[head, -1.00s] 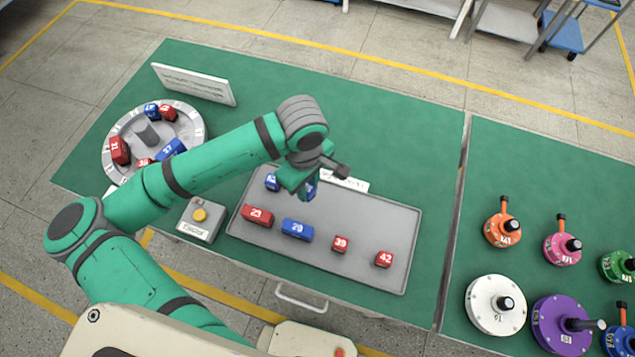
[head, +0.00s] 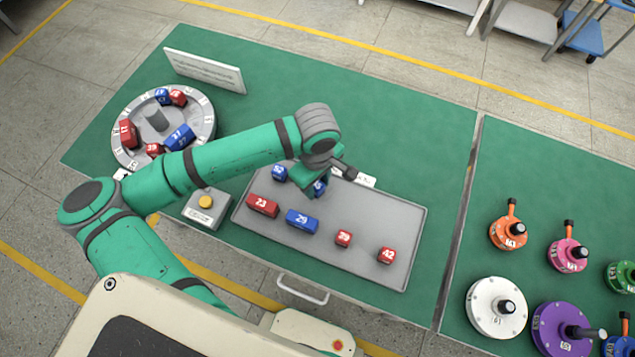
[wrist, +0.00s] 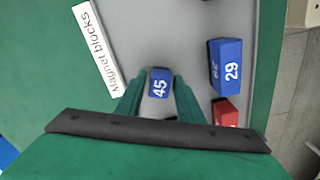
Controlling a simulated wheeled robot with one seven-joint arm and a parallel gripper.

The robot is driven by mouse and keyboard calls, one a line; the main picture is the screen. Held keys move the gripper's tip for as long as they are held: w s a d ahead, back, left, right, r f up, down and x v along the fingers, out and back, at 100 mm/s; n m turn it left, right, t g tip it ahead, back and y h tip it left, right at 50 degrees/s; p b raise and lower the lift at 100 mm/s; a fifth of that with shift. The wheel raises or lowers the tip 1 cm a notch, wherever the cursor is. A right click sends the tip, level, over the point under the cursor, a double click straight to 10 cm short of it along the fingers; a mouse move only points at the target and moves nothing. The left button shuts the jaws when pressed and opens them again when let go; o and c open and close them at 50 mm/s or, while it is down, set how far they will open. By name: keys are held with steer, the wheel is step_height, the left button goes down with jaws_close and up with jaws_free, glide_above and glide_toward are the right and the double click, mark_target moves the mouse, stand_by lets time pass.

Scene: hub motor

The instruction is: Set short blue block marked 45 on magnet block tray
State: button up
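The short blue block marked 45 (wrist: 159,83) is between my gripper's two green fingertips (wrist: 160,88) in the wrist view, its number facing up. It also shows in the head view (head: 320,187), partly behind my gripper (head: 318,182). The block is over or on the upper part of the grey magnet block tray (head: 400,215). The fingers lie close along both its sides. I cannot tell whether they press on it, nor clearly whether its underside touches the tray.
On the tray are red block 23 (head: 263,206), blue block 29 (head: 301,220), red block 39 (head: 343,238), red block 42 (head: 387,255) and another blue block (head: 279,173). The tray's right part is bare. A round holder (head: 203,127) with blocks stands left.

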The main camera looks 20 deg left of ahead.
mark_target(317, 184)
steer(key=shift+o, duration=0.3)
step_height(317, 184, up, 12)
steer(key=shift+r, duration=0.2)
stand_by(0.4)
stand_by(0.5)
